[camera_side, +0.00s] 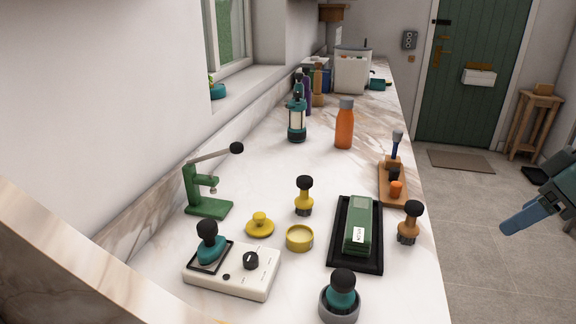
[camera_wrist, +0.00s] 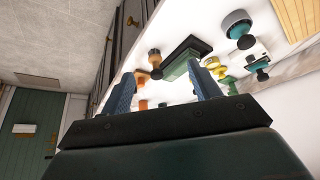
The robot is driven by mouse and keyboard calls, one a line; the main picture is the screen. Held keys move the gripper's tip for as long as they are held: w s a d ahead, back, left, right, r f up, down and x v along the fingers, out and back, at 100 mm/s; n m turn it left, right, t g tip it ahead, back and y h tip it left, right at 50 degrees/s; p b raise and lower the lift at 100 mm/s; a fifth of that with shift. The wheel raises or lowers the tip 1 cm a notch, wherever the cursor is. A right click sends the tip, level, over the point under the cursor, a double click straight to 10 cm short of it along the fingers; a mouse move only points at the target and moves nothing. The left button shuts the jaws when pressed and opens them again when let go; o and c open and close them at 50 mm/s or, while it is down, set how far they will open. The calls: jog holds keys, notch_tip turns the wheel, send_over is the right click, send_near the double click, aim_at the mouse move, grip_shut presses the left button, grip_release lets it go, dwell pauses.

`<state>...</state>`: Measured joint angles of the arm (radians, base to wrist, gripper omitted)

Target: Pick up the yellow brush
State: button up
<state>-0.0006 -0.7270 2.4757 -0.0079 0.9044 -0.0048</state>
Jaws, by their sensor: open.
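The yellow brush (camera_side: 304,195) stands upright on the marble bench in the side view, with a black knob on top, a yellow body and dark bristles below. It is left of the green box and behind the open yellow tin. My gripper (camera_side: 512,220) is at the far right of the side view, out over the floor, well apart from the brush. In the wrist view my gripper (camera_wrist: 162,72) shows two spread blue fingers with nothing held between them. Yellow items show there beside the right finger, but I cannot tell surely which is the brush.
A yellow lid (camera_side: 260,225), yellow tin (camera_side: 299,238), green press (camera_side: 207,196) and white device (camera_side: 232,270) surround the brush. The green box (camera_side: 359,223) lies on a black tray (camera_side: 342,259). An orange-brown brush (camera_side: 410,222) and a teal-topped one (camera_side: 341,297) stand nearby.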

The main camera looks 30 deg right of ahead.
jog(key=w+a+r+n, duration=0.2)
jog(key=w+r, duration=0.3)
jog(key=w, duration=0.4)
jog(key=n+g+y, duration=0.2)
jog(key=n+g, duration=0.1)
jog(key=n, duration=0.4)
send_over(303, 187)
jog(key=d, duration=0.4)
notch_tip(303, 187, down, 7)
jog(key=shift+s+a+x, duration=0.1)
jog(key=shift+s+x, duration=0.05)
jog(key=shift+x, duration=1.3)
jog(key=shift+s+a+x, duration=0.1)
jog(key=shift+s+x, duration=0.05)
jog(key=shift+x, duration=1.3)
jog(key=shift+s+a+x, duration=0.1)
jog(key=shift+s+x, duration=0.05)
jog(key=shift+x, duration=1.3)
jog(key=shift+f, duration=0.15)
jog(key=shift+s+x, duration=0.1)
jog(key=shift+x, duration=1.15)
jog(key=shift+s+x, duration=0.15)
jog(key=shift+x, duration=1.15)
